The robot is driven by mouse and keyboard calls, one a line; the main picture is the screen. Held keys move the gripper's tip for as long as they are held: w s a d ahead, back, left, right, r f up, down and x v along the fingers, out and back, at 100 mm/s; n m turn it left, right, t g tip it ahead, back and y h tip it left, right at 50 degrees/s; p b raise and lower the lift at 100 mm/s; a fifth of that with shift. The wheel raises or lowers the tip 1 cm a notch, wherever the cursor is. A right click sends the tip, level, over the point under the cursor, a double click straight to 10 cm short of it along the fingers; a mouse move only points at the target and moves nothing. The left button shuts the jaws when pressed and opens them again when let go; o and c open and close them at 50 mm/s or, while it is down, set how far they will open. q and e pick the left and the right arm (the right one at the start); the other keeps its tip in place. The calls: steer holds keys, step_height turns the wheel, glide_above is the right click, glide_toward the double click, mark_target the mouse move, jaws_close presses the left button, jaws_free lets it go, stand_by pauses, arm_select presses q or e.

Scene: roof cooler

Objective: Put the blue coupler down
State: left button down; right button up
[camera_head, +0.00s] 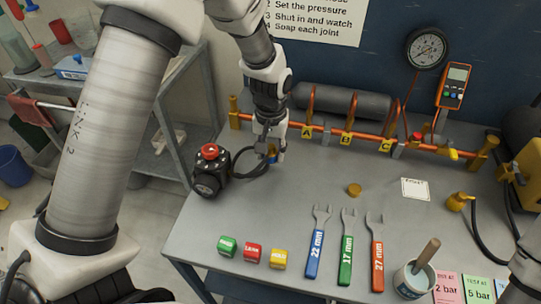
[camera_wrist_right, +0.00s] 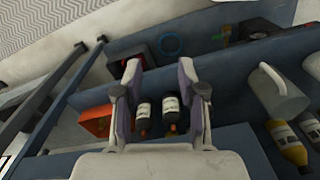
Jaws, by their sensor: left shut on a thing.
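My left gripper (camera_head: 269,146) is in the head view, pointing down over the back left of the grey bench (camera_head: 310,185). It is shut on the blue coupler (camera_head: 272,156), which shows only as a small blue and brass patch between the fingertips. The fingers hide most of it. A black hose (camera_head: 243,173) loops from the black box with a red knob (camera_head: 208,175) to the held coupler. I cannot tell whether the coupler touches the bench. My right gripper (camera_wrist_right: 160,100) is open in the right wrist view, with nothing between its fingers.
An orange pipe manifold (camera_head: 350,133) with yellow tags runs behind the gripper. Blue, green and red wrenches (camera_head: 346,248), coloured blocks (camera_head: 253,252) and a pot (camera_head: 411,280) lie in front. Bench left of centre is clear.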

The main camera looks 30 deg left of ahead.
mark_target(270, 169)
arm_select(q)
steer(key=shift+s+f, duration=0.15)
steer(key=shift+f, duration=1.2)
steer(key=shift+f, duration=0.25)
